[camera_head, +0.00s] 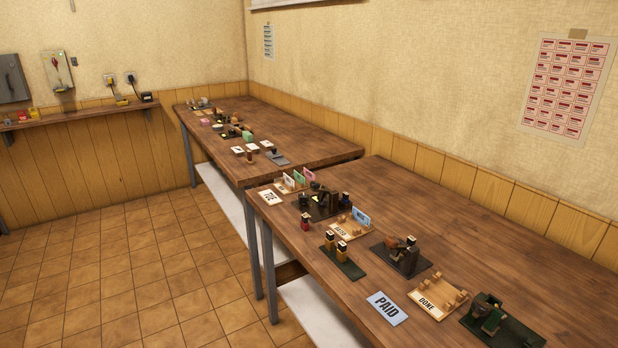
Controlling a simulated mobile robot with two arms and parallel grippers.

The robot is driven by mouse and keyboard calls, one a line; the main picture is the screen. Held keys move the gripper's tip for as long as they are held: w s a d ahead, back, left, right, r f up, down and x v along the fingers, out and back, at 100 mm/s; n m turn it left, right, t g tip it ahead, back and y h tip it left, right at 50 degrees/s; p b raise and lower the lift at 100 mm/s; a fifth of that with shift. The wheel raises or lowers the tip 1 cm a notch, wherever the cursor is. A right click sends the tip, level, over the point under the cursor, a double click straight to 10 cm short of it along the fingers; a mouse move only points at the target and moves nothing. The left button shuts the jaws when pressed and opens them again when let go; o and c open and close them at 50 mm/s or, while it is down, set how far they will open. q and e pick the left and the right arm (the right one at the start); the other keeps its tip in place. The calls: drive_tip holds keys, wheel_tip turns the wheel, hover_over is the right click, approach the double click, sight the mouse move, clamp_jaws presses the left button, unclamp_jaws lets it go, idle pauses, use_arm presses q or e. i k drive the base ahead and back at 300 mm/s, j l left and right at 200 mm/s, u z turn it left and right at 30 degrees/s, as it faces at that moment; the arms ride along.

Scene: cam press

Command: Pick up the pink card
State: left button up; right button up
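A pink card (310,174) stands upright at the far left end of the near table (470,215). It is beside a green card (299,177), and both seem to sit in a wooden rack whose base is partly hidden. A small pink item (206,122) lies on the far table (300,142); it is too small to tell whether it is a card. Neither of my grippers is in view.
Near the pink card are a "TUE" card (269,198) and a dark press (326,201). Stamps, wooden racks, a blue "PAID" card (387,308) and a green machine (490,314) fill the table's front side. Tiled floor (140,275) lies clear at left.

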sight(308, 175)
drive_tip(key=i+j, duration=0.4)
drive_tip(key=i+j+z, duration=0.15)
drive_tip(key=i+j, duration=0.7)
drive_tip(key=j, duration=0.25)
drive_tip(key=z, duration=0.05)
